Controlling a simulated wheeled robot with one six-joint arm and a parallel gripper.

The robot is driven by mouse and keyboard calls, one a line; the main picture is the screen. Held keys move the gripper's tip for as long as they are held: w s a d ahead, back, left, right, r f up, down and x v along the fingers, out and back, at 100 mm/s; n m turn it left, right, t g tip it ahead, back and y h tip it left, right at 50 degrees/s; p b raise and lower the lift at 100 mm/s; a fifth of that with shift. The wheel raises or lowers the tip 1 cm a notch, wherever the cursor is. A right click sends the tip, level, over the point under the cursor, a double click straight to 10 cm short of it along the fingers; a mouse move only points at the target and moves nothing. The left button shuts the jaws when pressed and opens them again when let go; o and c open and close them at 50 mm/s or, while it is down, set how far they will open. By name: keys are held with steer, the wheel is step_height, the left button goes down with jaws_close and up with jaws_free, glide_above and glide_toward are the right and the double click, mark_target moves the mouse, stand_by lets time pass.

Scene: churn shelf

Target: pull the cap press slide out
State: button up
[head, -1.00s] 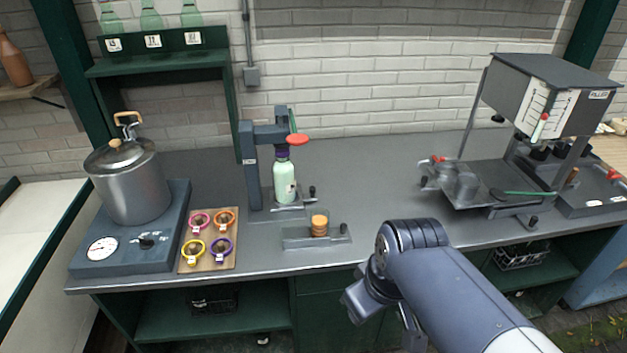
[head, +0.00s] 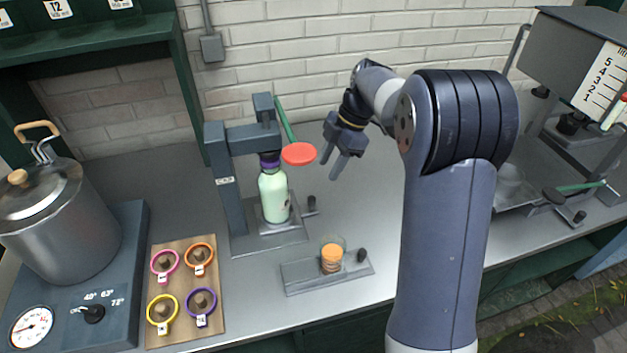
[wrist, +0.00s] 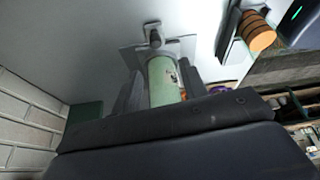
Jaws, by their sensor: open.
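The cap press (head: 226,180) is a blue-grey frame on the counter with a green lever (head: 285,120) ending in a red disc. A pale green bottle (head: 274,197) with a purple top stands upright under its head. The press slide (head: 283,228) is a grey plate under the bottle, with a small black knob (head: 311,203) at its right end. My gripper (head: 347,165) is open and empty, above and to the right of that knob, apart from it. In the wrist view the bottle (wrist: 164,85) shows between the fingers, with the knob (wrist: 153,38) beyond.
A low grey fixture (head: 300,278) with an orange-brown piece (head: 331,258) and its own black knob (head: 361,256) sits in front. A board (head: 180,337) with coloured rings and a steel pot (head: 62,215) stand left. The filler machine (head: 570,60) is right.

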mark_target(312, 198)
steer(key=x, duration=0.3)
steer(key=p+x, duration=0.1)
steer(key=x, duration=0.7)
steer(key=shift+w+p, duration=0.3)
steer(key=shift+p, duration=0.05)
jaws_close()
